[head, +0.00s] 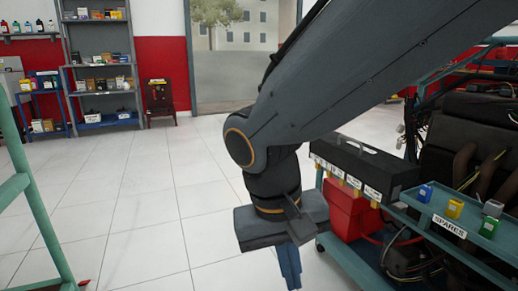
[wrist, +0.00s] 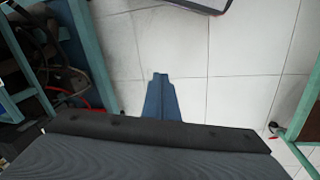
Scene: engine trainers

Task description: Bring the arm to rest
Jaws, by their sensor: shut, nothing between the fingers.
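My gripper (head: 290,268) hangs from the arm in the lower middle of the head view, its blue fingers pointing down over the tiled floor. In the wrist view the blue fingers (wrist: 160,100) lie together, shut with nothing between them. The arm reaches in from the upper right and bends at the elbow. The gripper is left of the engine trainer (head: 460,150) and touches nothing that I can see.
A tray marked SPARES (head: 450,226) with several small coloured parts, a dark labelled box (head: 365,165) and a red box (head: 347,210) stand close right of my gripper. A green frame (head: 42,215) stands at far left. White floor (head: 140,200) between is clear.

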